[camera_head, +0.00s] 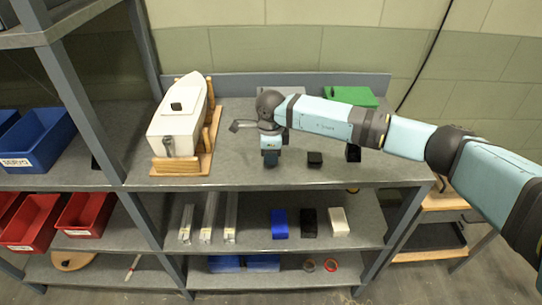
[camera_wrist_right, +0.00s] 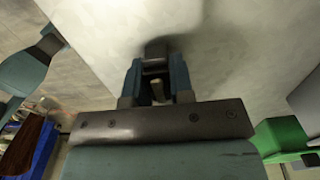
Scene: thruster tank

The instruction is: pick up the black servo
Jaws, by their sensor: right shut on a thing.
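My right gripper (camera_head: 271,158) points down at the middle of the grey upper shelf (camera_head: 235,172). It is shut on a small dark block, taken to be the black servo, which shows between the fingertips in the right wrist view (camera_wrist_right: 157,50). The fingers hide much of it in the head view, and I cannot tell whether it still touches the shelf. My left gripper is not in the head view.
A white boat hull (camera_head: 178,125) on a wooden stand is to the left. Black blocks (camera_head: 314,159) (camera_head: 353,153) stand to the right, with a green object (camera_head: 350,95) behind. Blue, black and white blocks (camera_head: 338,222) lie on the shelf below. The shelf's front is clear.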

